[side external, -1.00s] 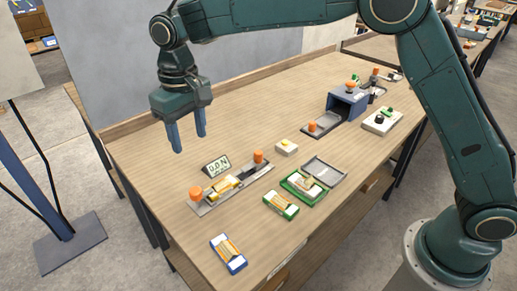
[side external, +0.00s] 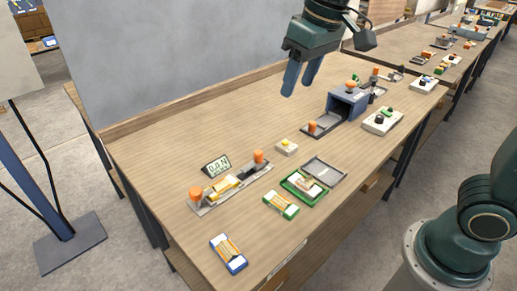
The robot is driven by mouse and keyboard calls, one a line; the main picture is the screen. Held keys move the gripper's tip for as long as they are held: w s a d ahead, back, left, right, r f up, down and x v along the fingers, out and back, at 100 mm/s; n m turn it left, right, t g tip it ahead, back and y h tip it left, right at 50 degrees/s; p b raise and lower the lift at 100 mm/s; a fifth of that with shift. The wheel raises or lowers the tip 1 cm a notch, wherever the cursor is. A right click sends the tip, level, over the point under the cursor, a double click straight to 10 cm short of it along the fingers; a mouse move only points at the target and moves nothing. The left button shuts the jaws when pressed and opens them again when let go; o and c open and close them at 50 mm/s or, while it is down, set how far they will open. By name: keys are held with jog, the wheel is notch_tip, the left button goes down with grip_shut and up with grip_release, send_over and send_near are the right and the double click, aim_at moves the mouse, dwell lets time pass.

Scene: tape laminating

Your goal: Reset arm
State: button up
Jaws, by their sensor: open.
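My gripper (side external: 301,77) hangs in the air above the far middle of the wooden table (side external: 150,150). Its two blue fingers point down, stand apart and hold nothing. It is clear of every item on the table. The rest of my arm is mostly out of the top of the picture.
A fixture with orange knobs (side external: 231,187) and a small display (side external: 216,165) stands at the left. Nearby are a green-edged tray (side external: 304,187), a green-edged piece (side external: 281,204) and a blue-edged piece (side external: 229,254). A blue press (side external: 346,104) stands at the right. The table's far left is clear.

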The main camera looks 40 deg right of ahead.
jog(key=s+d+f+t, duration=0.1)
jog(key=s+d, duration=0.3)
jog(key=s, duration=0.4)
jog(key=s+d+f+m+t, duration=0.1)
jog(key=s+d+f, duration=0.2)
jog(key=s, duration=0.6)
jog(key=shift+s+d+f+t+h, duration=0.15)
jog(key=shift+d+f+t+h, duration=0.15)
jog(key=shift+d, duration=0.15)
